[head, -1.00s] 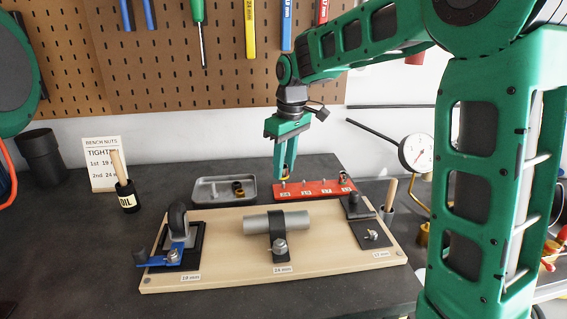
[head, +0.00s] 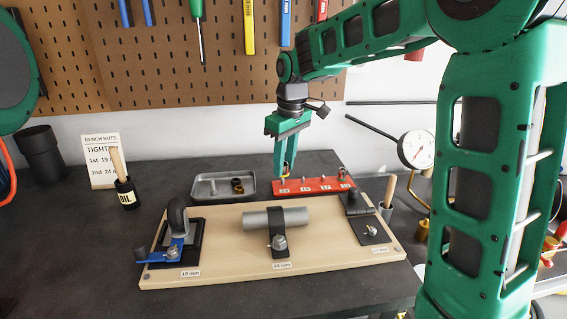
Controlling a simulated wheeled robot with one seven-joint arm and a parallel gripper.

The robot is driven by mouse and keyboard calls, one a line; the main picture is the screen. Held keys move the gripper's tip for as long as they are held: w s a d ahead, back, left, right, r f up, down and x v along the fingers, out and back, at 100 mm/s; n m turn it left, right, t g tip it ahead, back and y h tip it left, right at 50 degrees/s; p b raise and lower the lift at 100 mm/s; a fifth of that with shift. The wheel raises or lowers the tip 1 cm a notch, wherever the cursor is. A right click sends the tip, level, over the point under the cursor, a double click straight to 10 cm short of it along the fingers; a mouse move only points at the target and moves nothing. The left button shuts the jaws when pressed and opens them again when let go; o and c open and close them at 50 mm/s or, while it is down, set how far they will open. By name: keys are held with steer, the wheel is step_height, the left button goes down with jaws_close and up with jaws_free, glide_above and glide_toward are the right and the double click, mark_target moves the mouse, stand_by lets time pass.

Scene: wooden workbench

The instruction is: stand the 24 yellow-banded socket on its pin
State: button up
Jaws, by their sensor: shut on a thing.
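My gripper (head: 283,167) points down at the left end of the red socket rail (head: 313,188), behind the wooden board. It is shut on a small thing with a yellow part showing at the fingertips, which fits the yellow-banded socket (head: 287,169). The fingers hide most of it, and I cannot tell its tilt. The rail has a row of pins with white labels; the leftmost label seems to read 24. The fingertips are at or just above that left pin. I cannot tell whether the socket touches the pin.
A grey tray (head: 200,194) with small dark and brass-coloured parts stands left of the rail. The wooden board (head: 222,246) in front carries a blue-handled clamp (head: 178,246), a grey cylinder (head: 258,218) and a black hinged plate (head: 372,231).

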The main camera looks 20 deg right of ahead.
steer(key=shift+f, duration=0.75)
steer(key=shift+f, duration=0.1)
steer(key=shift+f, duration=0.5)
steer(key=shift+f, duration=0.3)
stand_by(0.5)
steer(key=o, duration=1.2)
steer(key=shift+r, duration=0.1)
